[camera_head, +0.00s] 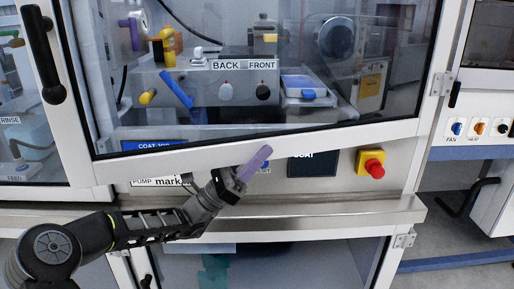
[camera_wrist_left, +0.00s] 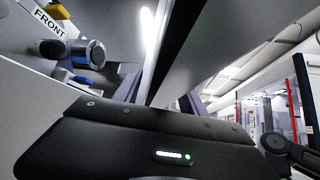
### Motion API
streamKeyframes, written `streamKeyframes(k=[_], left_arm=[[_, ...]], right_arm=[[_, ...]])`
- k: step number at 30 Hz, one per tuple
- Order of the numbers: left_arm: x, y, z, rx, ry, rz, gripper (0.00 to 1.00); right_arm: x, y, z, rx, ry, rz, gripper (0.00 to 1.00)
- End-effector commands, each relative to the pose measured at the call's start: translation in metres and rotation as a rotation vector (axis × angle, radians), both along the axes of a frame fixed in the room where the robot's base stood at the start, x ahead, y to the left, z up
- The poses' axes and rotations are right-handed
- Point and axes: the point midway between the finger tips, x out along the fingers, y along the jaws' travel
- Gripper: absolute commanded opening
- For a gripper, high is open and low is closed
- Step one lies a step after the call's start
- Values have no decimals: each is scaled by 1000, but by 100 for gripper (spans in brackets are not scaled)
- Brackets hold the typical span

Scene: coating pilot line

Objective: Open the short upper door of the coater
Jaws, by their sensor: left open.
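The coater's short upper door (camera_head: 270,150) is a white-framed glass panel with hinges on its right side. Its lower rail slants down toward the left and it appears ajar, swung toward me at the left. A long black handle (camera_head: 42,55) sits on the white upright at the left. My left gripper (camera_head: 255,163) is open, with purple fingers at the lower rail, pointing up and right. In the left wrist view, a panel edge (camera_wrist_left: 172,60) runs up between the two fingers (camera_wrist_left: 162,92); contact cannot be told. My right gripper is not in view.
Behind the glass are a grey unit labelled BACK and FRONT (camera_head: 244,65) and a blue-topped scale (camera_head: 300,88). A red stop button (camera_head: 374,165) on a yellow plate sits below the door at right. A metal ledge (camera_head: 330,213) runs underneath. Free floor shows at right.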

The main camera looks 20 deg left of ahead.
Motion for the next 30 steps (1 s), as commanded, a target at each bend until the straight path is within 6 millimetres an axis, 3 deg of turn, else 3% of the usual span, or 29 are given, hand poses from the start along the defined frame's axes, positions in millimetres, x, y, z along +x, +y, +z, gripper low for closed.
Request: streamKeyframes(k=[7,24,30], left_arm=[[0,0,0,0,0,0,48],[0,0,0,0,0,0,2],[0,0,0,0,0,0,0]], right_arm=[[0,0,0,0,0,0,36],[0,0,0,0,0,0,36],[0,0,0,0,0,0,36]])
